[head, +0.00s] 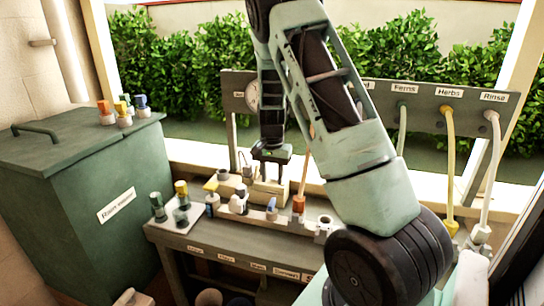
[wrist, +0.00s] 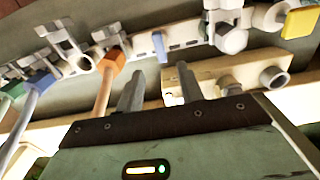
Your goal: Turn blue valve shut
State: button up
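The blue valve shows as a small blue lever (head: 271,205) on the pale pipe rail of the bench in the head view. In the wrist view the blue lever (wrist: 159,46) lies crosswise to the slotted rail, between an orange fitting and white fittings. My gripper (head: 269,172) hangs pointing down, above and behind the rail. In the wrist view my gripper's two grey fingers (wrist: 160,84) are apart with nothing between them. The blue lever is beyond the fingertips in that view, apart from them. The valve body under the lever is hard to make out.
An orange fitting (head: 299,204) with a hose stands right of the blue lever; a yellow handle (head: 211,186) is left. A pale block (wrist: 220,75) lies close to my right finger. A green bin (head: 90,180) stands left; a labelled hose board (head: 430,105) is behind.

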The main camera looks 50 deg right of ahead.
notch_tip(320, 180, up, 8)
jog(key=shift+r+b, duration=0.2)
jog(key=shift+b, duration=0.1)
dwell(0.5)
jog(key=s+a+r+n, duration=0.15)
jog(key=a+n, duration=0.25)
jog(key=a, duration=0.7)
jog(key=s+a+n+y, duration=0.1)
jog(key=s+a+n, duration=0.15)
jog(key=a, duration=0.85)
jog(key=s+a+n, duration=0.1)
jog(key=a+n, duration=0.4)
jog(key=a, duration=0.6)
jog(key=s+a+n, duration=0.5)
jog(key=s, duration=0.4)
jog(key=s+a+n, duration=0.5)
jog(key=s+a, duration=0.1)
jog(key=s, duration=0.3)
jog(key=shift+a+f, duration=0.25)
jog(key=shift+f, duration=0.05)
jog(key=shift+w, duration=0.1)
